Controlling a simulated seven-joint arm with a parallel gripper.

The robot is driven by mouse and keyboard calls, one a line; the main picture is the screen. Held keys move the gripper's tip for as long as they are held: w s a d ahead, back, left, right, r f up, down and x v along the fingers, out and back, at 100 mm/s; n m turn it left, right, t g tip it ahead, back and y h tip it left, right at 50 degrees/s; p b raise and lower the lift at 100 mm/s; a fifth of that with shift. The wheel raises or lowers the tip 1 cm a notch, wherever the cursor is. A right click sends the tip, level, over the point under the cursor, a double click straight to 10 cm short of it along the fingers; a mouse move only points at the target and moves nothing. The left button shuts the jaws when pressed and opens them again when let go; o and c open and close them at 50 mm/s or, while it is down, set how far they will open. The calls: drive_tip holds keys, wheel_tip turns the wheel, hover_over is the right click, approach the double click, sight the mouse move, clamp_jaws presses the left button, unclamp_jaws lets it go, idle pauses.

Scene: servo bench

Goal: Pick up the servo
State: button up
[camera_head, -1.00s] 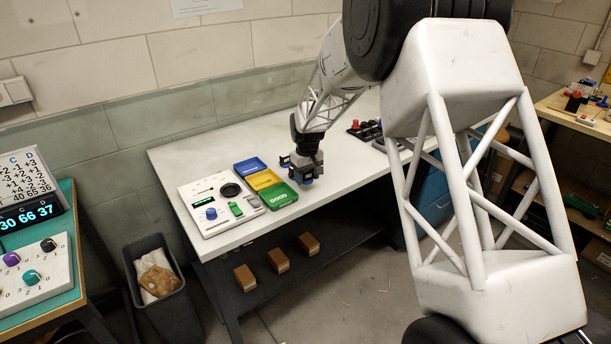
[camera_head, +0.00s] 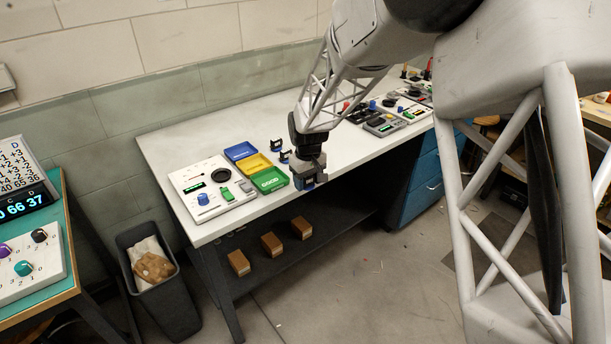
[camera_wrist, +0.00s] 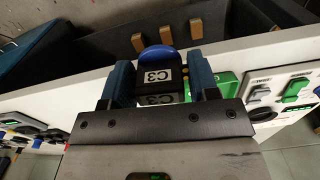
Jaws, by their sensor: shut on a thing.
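My gripper (camera_head: 309,178) is at the front edge of the white bench, to the right of the green tray. In the wrist view my gripper (camera_wrist: 161,80) has its two blue-grey fingers closed on either side of the servo (camera_wrist: 153,78). The servo is a black block with a white "C3" label and a round blue part at its far end. In the head view the servo is mostly hidden by the gripper; a little blue shows at the jaws.
The white bench (camera_head: 235,226) holds a tester panel (camera_head: 187,183) with a blue knob, and blue (camera_head: 240,151), yellow (camera_head: 252,166) and green (camera_head: 269,180) trays. Dark bracket-like pieces (camera_head: 277,145) stand behind the gripper. More devices (camera_head: 382,125) lie to the right. Brown blocks (camera_head: 271,244) sit on the lower shelf.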

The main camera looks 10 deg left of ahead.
drive_tip(key=shift+s+d, duration=0.1)
drive_tip(key=shift+s, duration=0.15)
idle(0.6)
drive_tip(key=w+a, duration=0.1)
drive_tip(key=a, duration=0.3)
drive_tip(key=w+a+r, duration=0.1)
drive_tip(key=a, duration=0.3)
drive_tip(key=w+a+r, duration=0.1)
drive_tip(key=a, duration=0.4)
drive_tip(key=shift+w+a+r, duration=0.1)
drive_tip(key=shift+w+r, duration=0.15)
drive_tip(key=shift+w, duration=0.15)
approach(222, 177)
drive_tip(key=shift+a+r, duration=0.1)
drive_tip(key=shift+f, duration=0.2)
drive_tip(key=shift+f, duration=2.45)
drive_tip(key=shift+f, duration=0.65)
idle(0.8)
